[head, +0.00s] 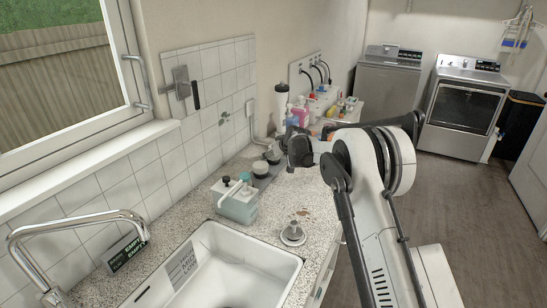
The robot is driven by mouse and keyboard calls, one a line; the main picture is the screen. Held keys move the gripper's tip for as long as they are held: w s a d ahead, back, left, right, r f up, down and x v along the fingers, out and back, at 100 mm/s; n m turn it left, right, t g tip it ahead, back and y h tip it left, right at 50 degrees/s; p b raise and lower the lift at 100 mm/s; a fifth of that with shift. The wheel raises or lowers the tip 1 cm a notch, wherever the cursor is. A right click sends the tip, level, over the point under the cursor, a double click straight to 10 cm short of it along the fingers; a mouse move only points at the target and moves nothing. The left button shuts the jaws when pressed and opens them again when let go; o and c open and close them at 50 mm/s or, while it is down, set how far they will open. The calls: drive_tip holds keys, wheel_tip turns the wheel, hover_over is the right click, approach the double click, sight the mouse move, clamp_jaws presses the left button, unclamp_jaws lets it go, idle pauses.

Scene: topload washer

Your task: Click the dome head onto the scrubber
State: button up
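My gripper (299,148) is a small dark shape at the end of my arm, above the counter near the middle of the head view. I cannot tell whether it is open or holds anything. Two small round pieces with pale and dark parts, one nearer (261,169) and one farther (272,155), sit on the counter left of my gripper. Either could be a scrubber head, but they are too small to identify. An upright white cylinder with a dark top (281,101) stands behind them. I cannot pick out the scrubber for certain.
A clear caddy with pump bottles (238,205) stands at the sink's back edge. A round metal piece (293,234) sits on the counter right of the white sink (280,262). Several bottles (300,114) crowd the far counter. The tiled wall (190,150) bounds the left.

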drive_tip(key=c, duration=1.3)
drive_tip(key=shift+r, duration=0.15)
